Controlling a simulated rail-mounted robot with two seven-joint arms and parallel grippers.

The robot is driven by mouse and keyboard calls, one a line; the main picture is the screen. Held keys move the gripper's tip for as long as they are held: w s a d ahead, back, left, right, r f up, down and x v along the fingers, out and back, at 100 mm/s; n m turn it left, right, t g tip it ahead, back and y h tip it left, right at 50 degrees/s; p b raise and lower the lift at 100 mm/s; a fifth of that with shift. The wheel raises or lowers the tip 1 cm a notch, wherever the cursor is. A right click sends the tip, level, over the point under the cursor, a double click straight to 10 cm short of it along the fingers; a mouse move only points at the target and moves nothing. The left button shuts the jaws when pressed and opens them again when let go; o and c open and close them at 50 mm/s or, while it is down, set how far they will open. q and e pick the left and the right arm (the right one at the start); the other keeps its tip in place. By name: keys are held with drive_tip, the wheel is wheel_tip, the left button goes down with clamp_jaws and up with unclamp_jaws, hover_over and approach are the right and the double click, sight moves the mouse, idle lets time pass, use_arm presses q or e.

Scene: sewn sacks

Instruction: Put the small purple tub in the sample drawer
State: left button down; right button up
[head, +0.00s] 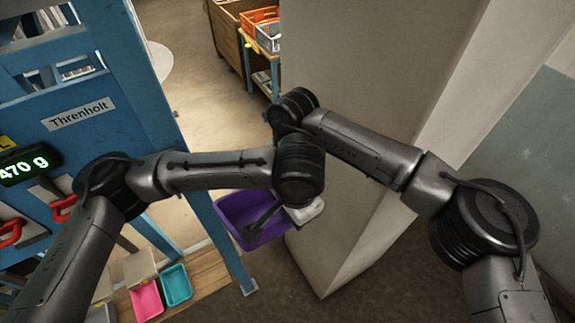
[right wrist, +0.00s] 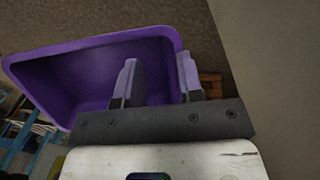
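The purple tub (head: 238,208) hangs tilted near the middle of the head view, beside the pale column. In the right wrist view the tub (right wrist: 80,80) fills the upper left. My right gripper (right wrist: 158,80) is shut on one wall of it, one finger inside and one outside. In the head view the right gripper is partly hidden behind my left arm's joint. Red handles (head: 63,208) show on the blue cabinet front at the left edge; I cannot tell which drawer is the sample drawer.
The blue cabinet (head: 105,115) carries a "Threnholt" label and a display (head: 28,165) reading 470 g. Pink (head: 147,300) and teal (head: 176,285) trays lie low on a wooden board. A large pale column (head: 350,70) stands close by. Orange (head: 260,18) and grey crates stand at the back.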

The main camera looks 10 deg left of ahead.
clamp_jaws()
idle(0.4)
drive_tip(key=shift+c, duration=0.4)
unclamp_jaws()
drive_tip(key=shift+w, duration=0.1)
drive_tip(key=shift+o, duration=0.4)
drive_tip(key=shift+d, duration=0.1)
drive_tip(key=shift+w, duration=0.1)
